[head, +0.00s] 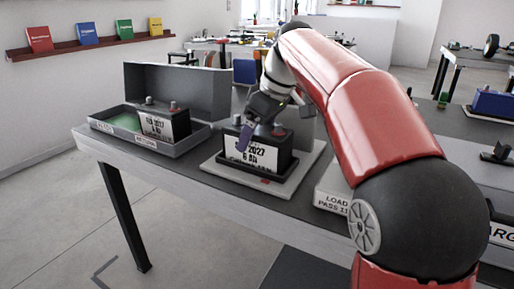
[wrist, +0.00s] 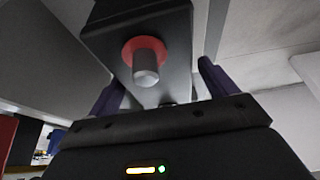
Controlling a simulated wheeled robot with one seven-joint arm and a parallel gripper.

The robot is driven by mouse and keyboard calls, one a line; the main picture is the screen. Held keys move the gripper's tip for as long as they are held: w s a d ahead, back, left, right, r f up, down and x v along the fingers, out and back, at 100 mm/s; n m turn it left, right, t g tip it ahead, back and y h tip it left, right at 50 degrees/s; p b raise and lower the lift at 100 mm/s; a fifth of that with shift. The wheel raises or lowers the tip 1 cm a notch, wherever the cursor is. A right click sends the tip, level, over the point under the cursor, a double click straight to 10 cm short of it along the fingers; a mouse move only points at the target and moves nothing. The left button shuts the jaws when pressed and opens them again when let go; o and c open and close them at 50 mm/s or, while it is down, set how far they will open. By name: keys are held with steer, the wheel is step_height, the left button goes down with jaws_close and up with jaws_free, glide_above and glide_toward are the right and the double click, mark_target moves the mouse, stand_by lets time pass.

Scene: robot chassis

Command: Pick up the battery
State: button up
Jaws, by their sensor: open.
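A black battery (head: 282,158) with a white label reading "2027" stands upright on a light pad (head: 213,167) in the middle of the table in the head view. My gripper (head: 257,125) is over its top. One purple finger shows in front of the label; the other is hidden. In the wrist view the battery's dark top (wrist: 110,42), with a red-ringed metal terminal, lies between the two spread purple fingers of my gripper (wrist: 161,86). Whether the fingers touch it cannot be told. A second, similar battery (head: 166,127) stands in the grey tray at left.
The grey tray (head: 178,151) has a raised back panel and a green inside patch. A light box marked "LOAD" (head: 333,198) sits right of the pad, partly behind my arm. The table's front edge (head: 200,184) runs close before the pad.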

jaws_close()
steer(key=shift+r, duration=0.2)
stand_by(0.4)
steer(key=shift+r, duration=0.1)
